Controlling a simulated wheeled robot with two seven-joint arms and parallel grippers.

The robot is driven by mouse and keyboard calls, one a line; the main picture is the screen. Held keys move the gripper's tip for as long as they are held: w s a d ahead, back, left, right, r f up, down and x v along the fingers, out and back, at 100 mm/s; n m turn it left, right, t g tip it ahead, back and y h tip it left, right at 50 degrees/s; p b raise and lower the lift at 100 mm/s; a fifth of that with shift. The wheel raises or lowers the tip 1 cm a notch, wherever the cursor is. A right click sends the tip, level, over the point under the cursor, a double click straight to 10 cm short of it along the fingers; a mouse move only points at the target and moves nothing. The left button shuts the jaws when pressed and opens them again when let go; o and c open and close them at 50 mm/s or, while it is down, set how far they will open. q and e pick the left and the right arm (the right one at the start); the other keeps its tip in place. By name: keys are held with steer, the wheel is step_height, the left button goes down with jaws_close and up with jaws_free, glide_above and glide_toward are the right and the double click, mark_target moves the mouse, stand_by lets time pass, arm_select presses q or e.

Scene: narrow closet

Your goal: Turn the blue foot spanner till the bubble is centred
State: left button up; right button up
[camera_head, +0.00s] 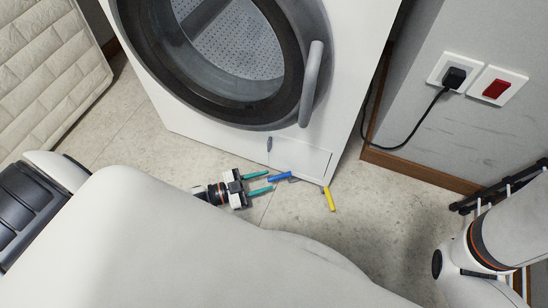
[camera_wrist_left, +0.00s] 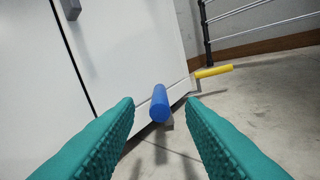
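The blue foot spanner (camera_head: 280,176) sits low at the front bottom edge of the white washing machine (camera_head: 318,160). My left gripper (camera_head: 271,180) has two teal fingers spread apart, pointing at the spanner near the floor. In the left wrist view the spanner's blue handle (camera_wrist_left: 160,104) points end-on at the camera, between the open fingertips (camera_wrist_left: 160,102), with a gap visible on each side. A yellow spanner (camera_head: 330,199) sits at the machine's right front corner; it also shows in the left wrist view (camera_wrist_left: 213,71). No bubble level is visible. My right gripper is out of view.
A wall with a black plug (camera_head: 454,77) and a red switch (camera_head: 496,89) stands at the right, its cable hanging beside the machine. A dark rack (camera_head: 500,191) stands at the right edge.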

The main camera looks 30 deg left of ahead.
arm_select(q)
steer(key=p+v, duration=0.1)
steer(key=v, duration=0.6)
steer(key=shift+r, duration=0.1)
steer(key=shift+s, duration=0.1)
